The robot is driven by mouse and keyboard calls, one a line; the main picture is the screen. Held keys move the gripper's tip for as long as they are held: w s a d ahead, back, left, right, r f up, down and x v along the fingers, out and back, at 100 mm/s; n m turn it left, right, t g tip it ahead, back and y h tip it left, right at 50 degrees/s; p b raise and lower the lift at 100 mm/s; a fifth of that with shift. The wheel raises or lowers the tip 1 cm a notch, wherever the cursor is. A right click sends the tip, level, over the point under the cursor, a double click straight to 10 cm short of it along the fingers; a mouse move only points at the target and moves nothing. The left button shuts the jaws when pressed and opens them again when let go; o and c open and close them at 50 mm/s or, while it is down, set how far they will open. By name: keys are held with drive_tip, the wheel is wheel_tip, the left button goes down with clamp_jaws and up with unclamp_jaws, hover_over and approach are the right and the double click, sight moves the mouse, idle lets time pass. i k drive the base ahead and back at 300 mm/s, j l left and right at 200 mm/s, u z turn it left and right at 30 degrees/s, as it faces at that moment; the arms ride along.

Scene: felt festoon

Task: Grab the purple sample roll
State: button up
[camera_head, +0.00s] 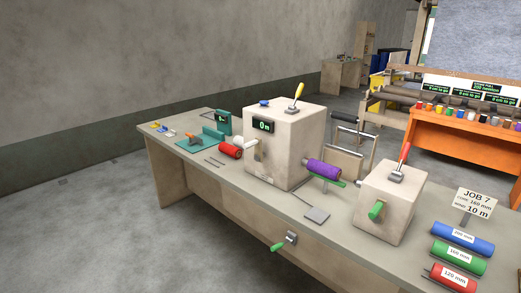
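A purple roll (323,168) lies level at the right side of the larger cream machine box (285,148), between it and the smaller cream box (389,200). A green part shows along its lower right edge. I cannot tell whether this is the sample roll. On the orange bench (450,136) at the right stands a row of several small coloured rolls (471,115). They are too small for me to be sure of each colour. My gripper is not in view.
Blue (463,238), green (459,257) and red (455,278) tubes lie at right. Open floor (90,225) is at left.

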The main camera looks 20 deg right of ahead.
sight(330, 171)
drive_tip(key=i+l+z, duration=0.25)
drive_tip(key=i, duration=0.5)
drive_tip(key=i+z, duration=0.25)
drive_tip(key=i, duration=0.45)
